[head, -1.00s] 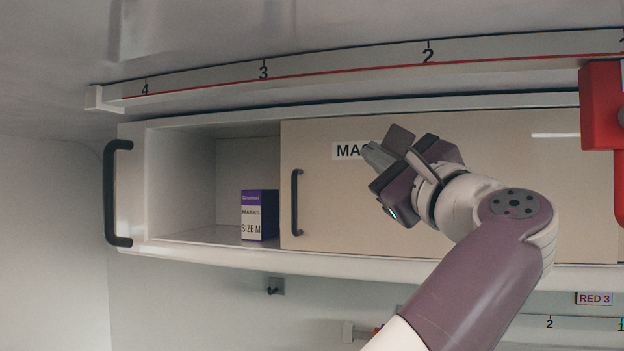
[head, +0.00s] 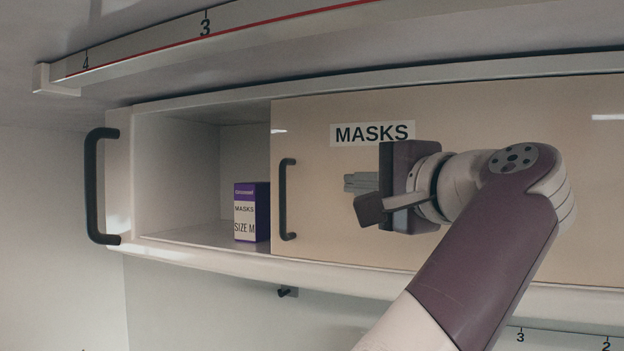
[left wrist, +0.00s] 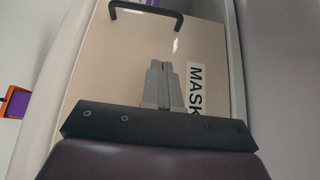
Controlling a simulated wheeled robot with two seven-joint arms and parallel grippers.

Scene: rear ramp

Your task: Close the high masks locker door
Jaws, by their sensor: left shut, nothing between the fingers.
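The masks locker door (head: 335,220) is a beige sliding panel with a MASKS label and a dark vertical handle (head: 287,199) near its left edge. The locker's left part stands open beside it. My left gripper (head: 350,183) is shut and empty, in front of the door, right of the handle and below the label. In the left wrist view its fingers (left wrist: 158,85) point toward the handle (left wrist: 147,11), with a gap between them. The label (left wrist: 194,90) is right of the fingers. Whether the fingers touch the door is unclear. My right gripper is not in view.
A purple and white masks box (head: 252,212) stands in the open part, by the door's edge. A black grab bar (head: 97,186) is fixed at the locker's left end. A numbered rail (head: 150,50) runs above. A small dark hook (head: 287,291) is below.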

